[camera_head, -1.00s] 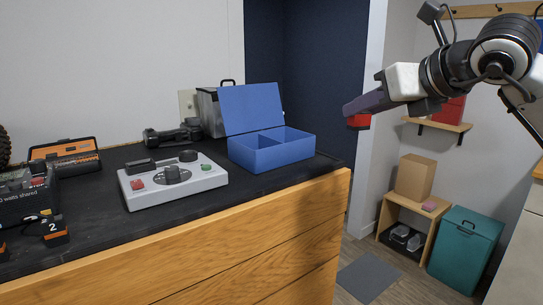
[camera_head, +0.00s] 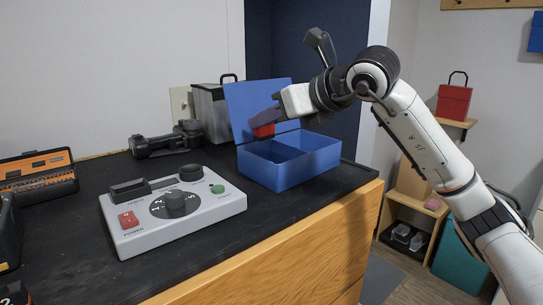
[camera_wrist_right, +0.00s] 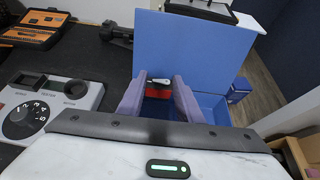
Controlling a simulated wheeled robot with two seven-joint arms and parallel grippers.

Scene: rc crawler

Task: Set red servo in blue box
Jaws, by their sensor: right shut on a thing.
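The red servo (camera_head: 263,130) is held at the tip of my right gripper (camera_head: 262,120), above the left part of the blue box. In the right wrist view the servo (camera_wrist_right: 158,91) sits between the two fingers of the right gripper (camera_wrist_right: 159,94), which are shut on it. The blue box (camera_head: 310,172) stands on the dark worktop with its lid raised at the back and a divider inside. The servo is apart from the box floor. My left gripper is not in view.
A grey control panel (camera_head: 130,240) with knobs and a red switch is left of the box. A black dumbbell-like tool (camera_head: 165,143) and a grey case (camera_head: 216,120) stand behind. An orange-and-black case (camera_head: 38,178) lies at the left. The worktop's wooden front edge is right of the panel.

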